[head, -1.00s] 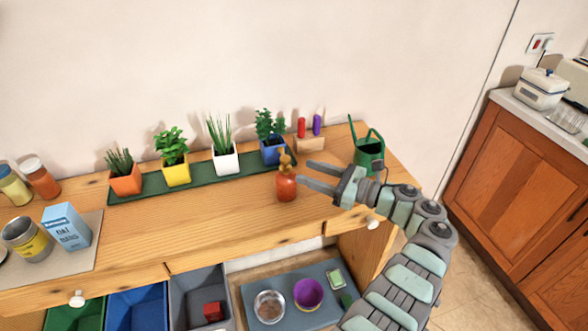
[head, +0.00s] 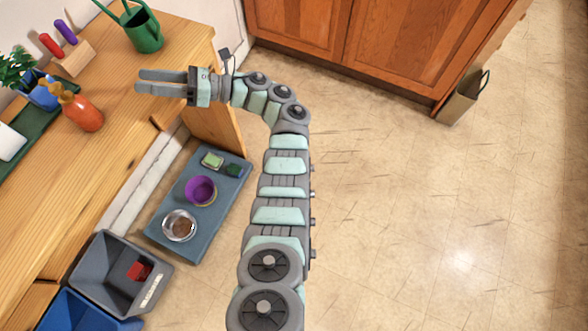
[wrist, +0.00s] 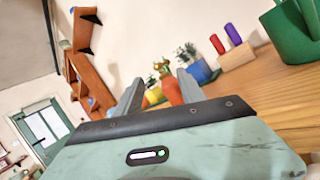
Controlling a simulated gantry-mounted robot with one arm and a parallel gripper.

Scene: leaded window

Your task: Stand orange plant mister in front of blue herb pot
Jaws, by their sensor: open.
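The orange plant mister (head: 83,112) stands upright on the wooden worktop, with a brown spray top. The blue herb pot (head: 42,93) with a leafy green plant stands just behind it on the green tray strip. The mister is in front of this pot and close to it; whether they touch I cannot tell. My gripper (head: 140,82) is open and empty, apart from the mister, to its right and pointing toward it. In the wrist view the mister (wrist: 172,90) shows beyond and between the fingers, with the blue pot (wrist: 200,71) to its right.
A wooden block with red and purple handled tools (head: 72,62) and a green watering can (head: 142,30) stand at the back. Below the worktop lie a blue-grey tray (head: 165,232) with bowls and a grey bin (head: 92,262).

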